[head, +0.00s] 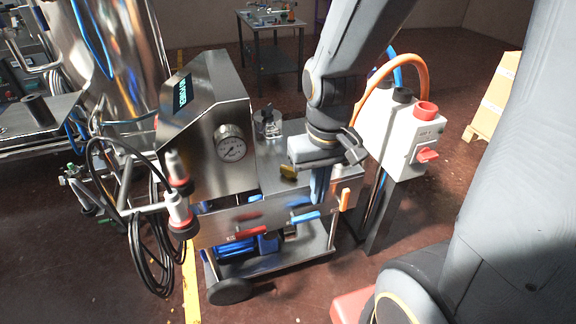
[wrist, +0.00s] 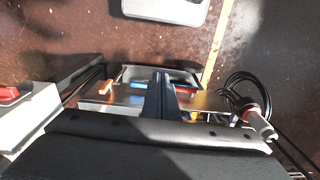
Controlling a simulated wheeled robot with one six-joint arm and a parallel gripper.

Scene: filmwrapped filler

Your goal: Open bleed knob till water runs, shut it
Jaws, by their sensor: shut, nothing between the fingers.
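A steel wheeled machine (head: 215,130) carries a round dial gauge (head: 231,143) and a small display. Its front has a red lever (head: 250,232), a blue lever (head: 305,217) and an orange lever (head: 345,199). A small yellow knob-like part (head: 289,172) shows on its top beside my gripper; I cannot tell whether it is the bleed knob. My gripper (head: 318,199) points down over the front edge, close to the blue lever, shut and empty. In the wrist view the shut fingers (wrist: 161,82) hide part of the machine front, with the orange lever (wrist: 107,88) to their left. No running water is visible.
A white switch box (head: 392,135) with red controls and an orange hose stands close right of my arm. Cables and a hand-held nozzle (head: 180,215) hang at the machine's left. A pallet (head: 495,95) and a table (head: 270,25) stand farther back.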

